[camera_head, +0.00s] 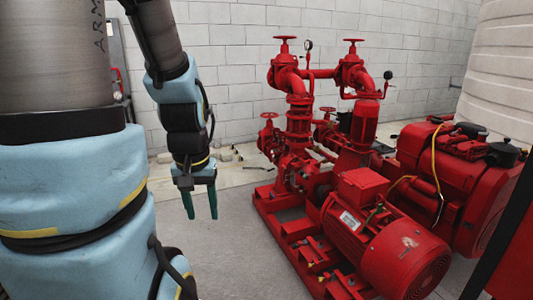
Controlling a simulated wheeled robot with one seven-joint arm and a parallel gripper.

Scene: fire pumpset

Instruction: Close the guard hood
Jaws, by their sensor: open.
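The red pumpset (300,185) stands on a red base frame right of centre in the head view. Its large motor (400,250) lies at the front right, with a box on top. I cannot pick out the guard hood for certain among the red parts, nor tell how far open it stands. My gripper (200,204) hangs left of the pumpset with its two green fingers pointing down. The fingers are apart with nothing between them. The gripper appears clear of the pumpset, over the grey floor.
A red engine unit (465,185) stands behind the motor at right. Two red handwheels (285,39) top the upright pipework. A black-edged red panel (517,245) cuts into the lower right. Small loose parts (225,153) lie by the block wall. Grey floor (225,255) is free left of the base.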

